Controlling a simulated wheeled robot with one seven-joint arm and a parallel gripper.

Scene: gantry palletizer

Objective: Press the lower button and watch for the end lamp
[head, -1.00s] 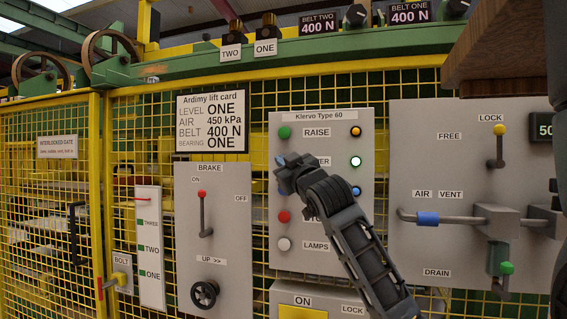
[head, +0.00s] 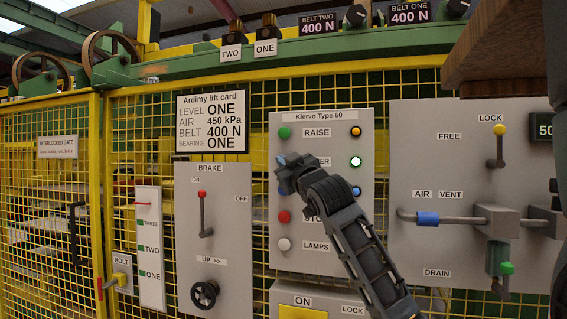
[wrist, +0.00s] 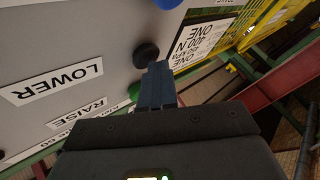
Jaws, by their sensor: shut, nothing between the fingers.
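The grey Klervo Type 60 panel (head: 305,254) faces me. Its lower button (wrist: 146,55) is a black knob in the wrist view, near the LOWER label (wrist: 67,80). In the head view my arm covers most of that row. My gripper (wrist: 155,68) is shut and empty, its fingertips close beside the black knob; I cannot tell whether they touch. It also shows in the head view (head: 283,163). On the panel's right, the middle lamp (head: 356,161) glows whitish green. The amber lamp (head: 356,131) is above it and the blue lamp (head: 356,191) below. No lamp reads as "end".
The green raise button (head: 284,132) is above, the red button (head: 284,216) and white lamps button (head: 284,244) below. A brake panel (head: 215,260) stands left and a valve panel (head: 430,180) right. Yellow mesh fencing (head: 45,230) lies behind.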

